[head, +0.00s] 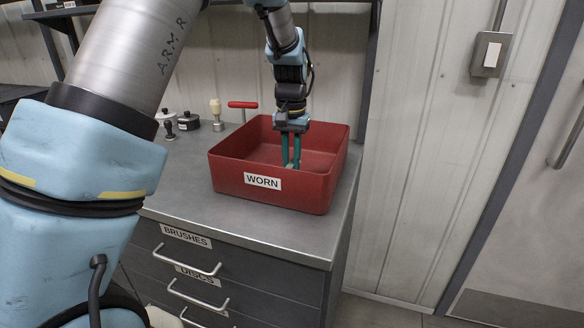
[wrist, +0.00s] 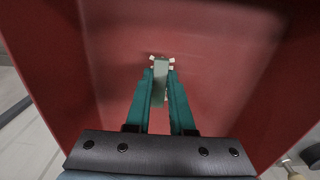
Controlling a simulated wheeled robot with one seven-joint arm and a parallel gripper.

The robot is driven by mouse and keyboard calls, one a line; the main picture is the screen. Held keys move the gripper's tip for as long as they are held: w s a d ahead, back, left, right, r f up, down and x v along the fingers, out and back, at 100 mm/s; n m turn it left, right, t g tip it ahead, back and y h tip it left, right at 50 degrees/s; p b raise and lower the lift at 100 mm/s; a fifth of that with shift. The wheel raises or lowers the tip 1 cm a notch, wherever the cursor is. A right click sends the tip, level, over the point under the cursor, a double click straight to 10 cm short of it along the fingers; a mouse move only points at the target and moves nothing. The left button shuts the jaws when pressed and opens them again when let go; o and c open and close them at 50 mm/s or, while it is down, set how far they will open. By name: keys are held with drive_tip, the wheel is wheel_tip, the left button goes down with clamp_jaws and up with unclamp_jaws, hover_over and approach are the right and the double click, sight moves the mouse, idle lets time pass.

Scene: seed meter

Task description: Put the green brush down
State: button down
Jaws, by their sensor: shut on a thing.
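The green brush (wrist: 160,82) is a pale green block with small whitish tufts at its far end. In the wrist view it sits between the teal fingers of my gripper (wrist: 161,92), which is shut on it. In the head view my gripper (head: 291,165) points down inside the red bin labelled WORN (head: 230,182), with its fingertips below the rim. The bin's inside also fills most of the wrist view (wrist: 230,60). I cannot tell whether the brush touches the bin floor. In the head view the brush is mostly hidden by the fingers and the front wall.
A wall switch (head: 491,55) is at right.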

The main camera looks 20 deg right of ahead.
sight(291, 164)
drive_tip(key=shift+f, duration=1.5)
drive_tip(key=shift+f, duration=0.2)
drive_tip(key=c, duration=0.8)
unclamp_jaws()
wheel_tip(291, 164, up, 12)
drive_tip(key=shift+r+b, duration=0.2)
drive_tip(key=shift+b, duration=0.55)
